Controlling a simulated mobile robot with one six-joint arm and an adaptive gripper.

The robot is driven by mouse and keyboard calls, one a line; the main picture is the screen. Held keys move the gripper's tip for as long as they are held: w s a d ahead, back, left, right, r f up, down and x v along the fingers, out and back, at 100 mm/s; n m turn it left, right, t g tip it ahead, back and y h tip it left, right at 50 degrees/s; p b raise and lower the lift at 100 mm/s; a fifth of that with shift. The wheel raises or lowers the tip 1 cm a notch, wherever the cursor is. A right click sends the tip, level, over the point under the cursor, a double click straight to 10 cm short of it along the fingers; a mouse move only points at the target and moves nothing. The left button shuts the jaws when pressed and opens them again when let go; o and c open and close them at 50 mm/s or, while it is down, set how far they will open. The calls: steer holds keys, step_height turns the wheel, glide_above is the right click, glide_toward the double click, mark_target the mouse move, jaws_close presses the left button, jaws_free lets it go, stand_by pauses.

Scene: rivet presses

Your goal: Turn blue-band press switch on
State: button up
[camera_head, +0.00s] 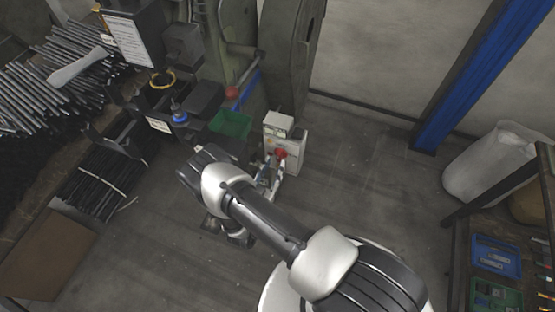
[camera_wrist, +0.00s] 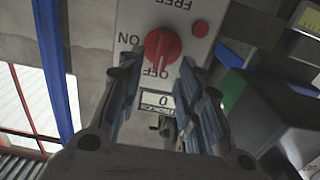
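The white switch box (camera_head: 285,140) stands beside the press (camera_head: 296,50), which has a blue strip (camera_head: 247,90) low on its body. In the wrist view, the box's panel (camera_wrist: 125,25) carries a red rotary switch (camera_wrist: 161,45). Its ridge runs roughly up and down, in line with the OFF label; ON is to its left and FREE above. The labels appear upside down. My gripper (camera_wrist: 158,70) is open. Its fingertips are on either side of the switch's lower part, with nothing held; contact cannot be told. In the head view my arm partly hides the gripper.
A small red button (camera_wrist: 200,28) and a display reading 0 (camera_wrist: 160,101) share the panel. A green bin (camera_head: 231,124) is left of the box. Racks of dark rods (camera_head: 60,75) stand at left. A blue post (camera_head: 455,80) and white sack (camera_head: 487,160) are at right; open floor lies between.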

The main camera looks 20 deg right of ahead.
mark_target(278, 157)
steer(key=shift+b+x, duration=0.35)
steer(key=shift+x, duration=1.75)
steer(key=shift+c, duration=0.2)
jaws_close()
